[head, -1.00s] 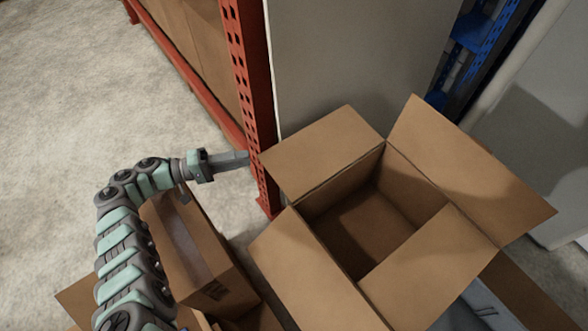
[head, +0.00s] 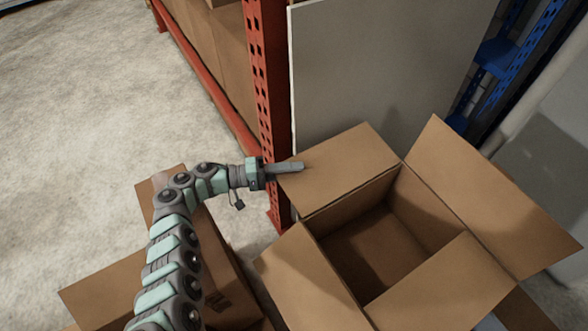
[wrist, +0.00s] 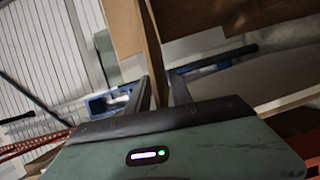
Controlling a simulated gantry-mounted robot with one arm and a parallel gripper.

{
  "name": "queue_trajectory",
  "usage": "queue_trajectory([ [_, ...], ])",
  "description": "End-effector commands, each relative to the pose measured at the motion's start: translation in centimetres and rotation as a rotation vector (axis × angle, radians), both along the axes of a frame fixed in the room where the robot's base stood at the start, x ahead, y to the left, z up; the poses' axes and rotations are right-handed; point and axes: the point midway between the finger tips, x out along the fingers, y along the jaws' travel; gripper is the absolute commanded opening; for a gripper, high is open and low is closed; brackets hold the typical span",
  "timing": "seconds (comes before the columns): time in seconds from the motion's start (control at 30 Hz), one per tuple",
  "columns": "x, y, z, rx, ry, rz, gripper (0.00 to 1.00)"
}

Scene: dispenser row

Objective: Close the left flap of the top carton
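The top carton (head: 350,245) stands open at the right in the head view, its inside empty. Its flap at the upper left (head: 345,165) is folded outward. Another flap (head: 312,280) spreads out at the lower left. The right flap (head: 490,195) and near flap (head: 440,290) are also out. My gripper (head: 300,167) overlaps the left corner of the upper-left flap. In the wrist view my gripper (wrist: 160,92) has its fingers apart, with brown cardboard (wrist: 154,55) showing in the gap. I cannot tell whether they touch it.
An orange rack post (head: 268,100) and a pale grey panel (head: 385,70) stand just behind the carton. A blue rack (head: 495,60) is at the upper right. Another open carton (head: 105,290) lies lower, under my arm. Bare floor (head: 80,130) is at the left.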

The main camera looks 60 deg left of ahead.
Motion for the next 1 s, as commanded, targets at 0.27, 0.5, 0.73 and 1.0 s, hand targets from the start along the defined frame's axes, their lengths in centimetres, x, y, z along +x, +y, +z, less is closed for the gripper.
queue_trajectory([
  [0.27,0.23,-0.12,-0.01,0.000,0.000,0.000,0.26],
  [0.5,0.21,-0.14,-0.02,0.000,0.000,-0.001,0.09],
  [0.73,0.21,-0.13,-0.03,-0.001,0.000,-0.001,0.00],
  [1.0,0.21,-0.14,-0.02,-0.001,0.000,-0.001,0.00],
])
